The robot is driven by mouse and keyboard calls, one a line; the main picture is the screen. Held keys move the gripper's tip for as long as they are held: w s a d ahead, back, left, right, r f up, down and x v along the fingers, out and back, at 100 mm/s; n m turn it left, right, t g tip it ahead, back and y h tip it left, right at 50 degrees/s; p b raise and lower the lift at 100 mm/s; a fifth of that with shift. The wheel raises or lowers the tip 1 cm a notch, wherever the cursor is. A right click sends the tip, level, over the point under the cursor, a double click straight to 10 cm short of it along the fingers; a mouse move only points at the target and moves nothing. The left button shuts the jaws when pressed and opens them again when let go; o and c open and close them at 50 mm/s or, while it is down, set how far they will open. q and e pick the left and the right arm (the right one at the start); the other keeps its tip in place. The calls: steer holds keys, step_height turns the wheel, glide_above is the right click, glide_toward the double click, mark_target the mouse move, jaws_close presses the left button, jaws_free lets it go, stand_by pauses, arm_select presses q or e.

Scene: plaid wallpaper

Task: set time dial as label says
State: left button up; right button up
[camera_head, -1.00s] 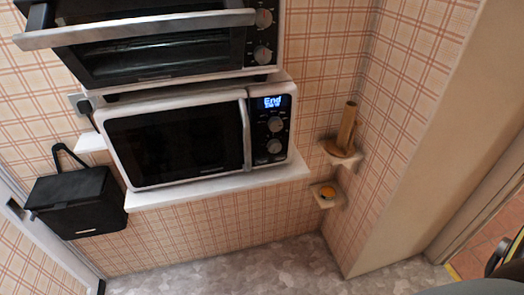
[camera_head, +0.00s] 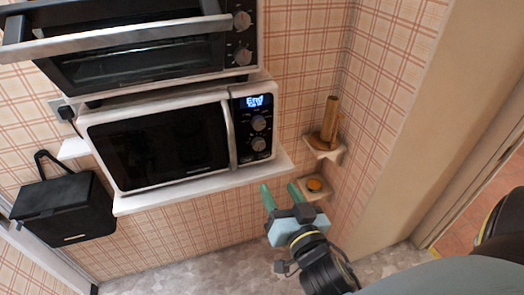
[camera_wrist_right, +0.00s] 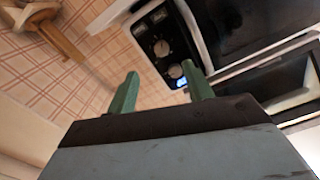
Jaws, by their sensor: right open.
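A white microwave (camera_head: 158,146) stands on a white shelf on the wall. Its control panel has a lit blue display (camera_head: 255,101) whose top line reads "End"; the smaller line is too small to read surely. Two round dials sit below, the upper dial (camera_head: 258,123) and the lower dial (camera_head: 258,144). The panel also shows tilted in the right wrist view (camera_wrist_right: 163,48). My right gripper (camera_head: 281,191) is open and empty, below and right of the dials, apart from them. Its green fingers (camera_wrist_right: 160,88) show in the wrist view. My left gripper is not in view.
A toaster oven (camera_head: 130,45) with its own knobs stands above the microwave. Small corner shelves hold a wooden stand (camera_head: 328,125) and an orange round item (camera_head: 314,185), close to my right gripper. A black box (camera_head: 65,207) hangs at left.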

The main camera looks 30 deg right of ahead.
mark_target(260, 146)
steer(key=p+x, duration=0.1)
steer(key=x, duration=0.3)
steer(key=r+x, duration=0.1)
steer(key=x, duration=0.4)
steer(key=p+x, duration=0.1)
steer(key=x, duration=0.3)
steer(key=shift+w+d+r+p, duration=0.1)
steer(key=shift+d+r+p, duration=0.1)
steer(key=shift+d+p, duration=0.15)
steer(key=c, duration=1)
